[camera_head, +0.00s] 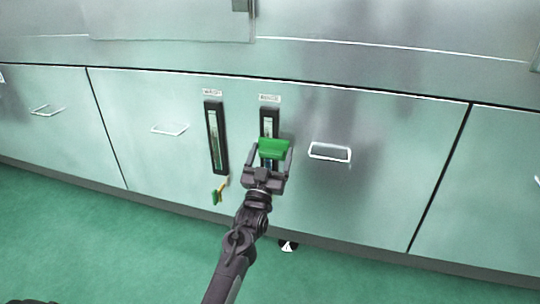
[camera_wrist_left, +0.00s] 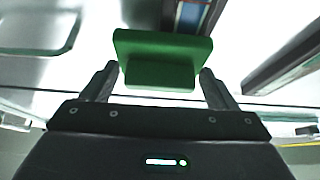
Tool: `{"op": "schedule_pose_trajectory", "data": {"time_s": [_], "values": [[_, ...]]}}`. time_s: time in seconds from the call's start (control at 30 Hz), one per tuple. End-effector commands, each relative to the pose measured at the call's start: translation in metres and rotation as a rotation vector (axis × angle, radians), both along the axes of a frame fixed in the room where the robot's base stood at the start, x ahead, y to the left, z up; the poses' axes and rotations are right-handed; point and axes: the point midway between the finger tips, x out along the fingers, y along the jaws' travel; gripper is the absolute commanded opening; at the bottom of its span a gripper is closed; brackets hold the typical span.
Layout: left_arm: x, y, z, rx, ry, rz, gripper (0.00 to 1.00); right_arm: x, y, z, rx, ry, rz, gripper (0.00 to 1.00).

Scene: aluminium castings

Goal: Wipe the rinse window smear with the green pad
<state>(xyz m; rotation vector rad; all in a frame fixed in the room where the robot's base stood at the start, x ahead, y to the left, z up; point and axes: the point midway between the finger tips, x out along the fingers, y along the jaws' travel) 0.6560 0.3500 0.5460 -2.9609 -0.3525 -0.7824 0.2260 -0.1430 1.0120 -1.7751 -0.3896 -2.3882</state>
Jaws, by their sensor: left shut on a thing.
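The green pad (camera_head: 274,148) is held by my left gripper (camera_head: 271,157) in front of the right-hand dark-framed window. I take this as the rinse window (camera_head: 268,122), though its label is small and blurred. In the left wrist view the green pad (camera_wrist_left: 160,75) sits between the two fingers of my left gripper (camera_wrist_left: 155,82), with the rinse window (camera_wrist_left: 193,14) behind it. The pad and gripper cover the window's middle and lower part, and I cannot make out the smear. Whether the pad touches the glass is unclear. My right gripper is not in view.
A similar window (camera_head: 216,138) stands to the left, with a green-and-yellow fitting (camera_head: 218,192) below it. Bar handles (camera_head: 330,152) (camera_head: 170,129) stick out on either side. The panel front is otherwise flat; the green floor (camera_head: 150,240) is open.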

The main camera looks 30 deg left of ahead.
Motion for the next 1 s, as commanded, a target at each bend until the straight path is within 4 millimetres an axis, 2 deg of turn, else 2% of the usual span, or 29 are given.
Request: {"op": "schedule_pose_trajectory", "data": {"time_s": [0.03, 0.07, 0.27, 0.63, 0.8, 1.0], "values": [[0.001, 0.001, 0.012, 0.003, -0.009, 0.001, 0.56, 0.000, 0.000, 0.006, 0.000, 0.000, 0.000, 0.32], [0.001, 0.001, 0.012, 0.002, -0.009, 0.001, 0.56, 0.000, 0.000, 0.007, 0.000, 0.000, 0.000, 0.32], [-0.001, 0.007, 0.014, 0.005, -0.012, 0.003, 0.56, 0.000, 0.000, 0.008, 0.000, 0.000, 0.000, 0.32], [-0.010, 0.039, 0.011, 0.004, -0.007, 0.008, 0.56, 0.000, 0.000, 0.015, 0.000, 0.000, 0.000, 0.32], [-0.011, 0.041, 0.012, 0.002, -0.006, 0.005, 0.56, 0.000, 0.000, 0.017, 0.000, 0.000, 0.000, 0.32], [-0.011, 0.040, 0.028, 0.002, -0.007, 0.004, 0.56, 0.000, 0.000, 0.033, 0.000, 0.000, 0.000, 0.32]]}}
